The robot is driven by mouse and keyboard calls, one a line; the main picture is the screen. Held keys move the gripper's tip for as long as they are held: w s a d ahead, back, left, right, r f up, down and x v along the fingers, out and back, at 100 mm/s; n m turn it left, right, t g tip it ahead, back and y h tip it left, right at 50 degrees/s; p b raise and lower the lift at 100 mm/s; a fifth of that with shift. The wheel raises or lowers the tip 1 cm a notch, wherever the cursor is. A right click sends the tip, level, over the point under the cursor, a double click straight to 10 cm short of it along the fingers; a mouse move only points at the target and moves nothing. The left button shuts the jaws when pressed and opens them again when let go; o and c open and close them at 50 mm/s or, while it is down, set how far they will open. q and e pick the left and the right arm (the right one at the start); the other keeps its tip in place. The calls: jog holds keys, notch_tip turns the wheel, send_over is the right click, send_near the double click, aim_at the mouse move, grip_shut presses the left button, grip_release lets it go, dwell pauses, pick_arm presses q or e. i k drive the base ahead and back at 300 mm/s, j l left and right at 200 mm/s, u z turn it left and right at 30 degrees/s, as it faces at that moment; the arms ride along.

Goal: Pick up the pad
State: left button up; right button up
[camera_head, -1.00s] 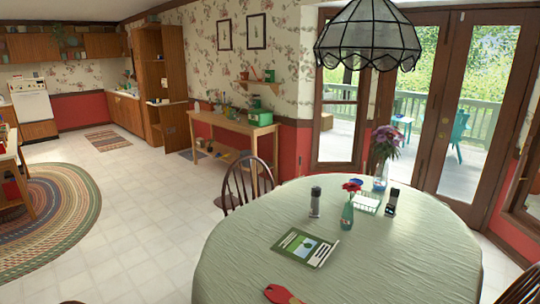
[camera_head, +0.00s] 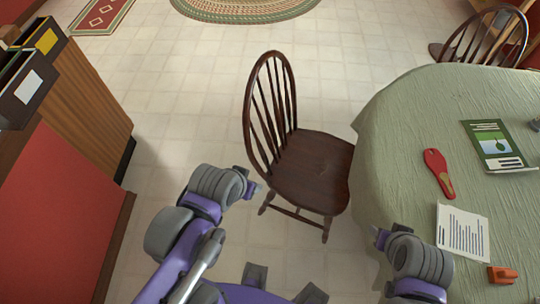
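A white sheet or pad (camera_head: 463,231) with printed lines lies flat on the green-clothed table (camera_head: 395,130) at the right. I cannot tell whether it is one sheet or several. A green booklet (camera_head: 494,147) with a picture on its cover lies farther back on the table. My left gripper (camera_head: 256,189) is beside the chair, far left of the table. My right gripper (camera_head: 377,237) is near the table's front left side, left of the white pad and apart from it. Both gripper tips are small, and their opening is unclear.
A dark wooden chair (camera_head: 310,170) stands against the table's left side. A red item (camera_head: 438,173) and an orange object (camera_head: 502,275) lie near the pad. A wooden cabinet (camera_head: 88,105) stands at the left.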

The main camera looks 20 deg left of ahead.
aim_at(497, 275)
jog(key=u, duration=0.3)
jog(key=z, duration=2.4)
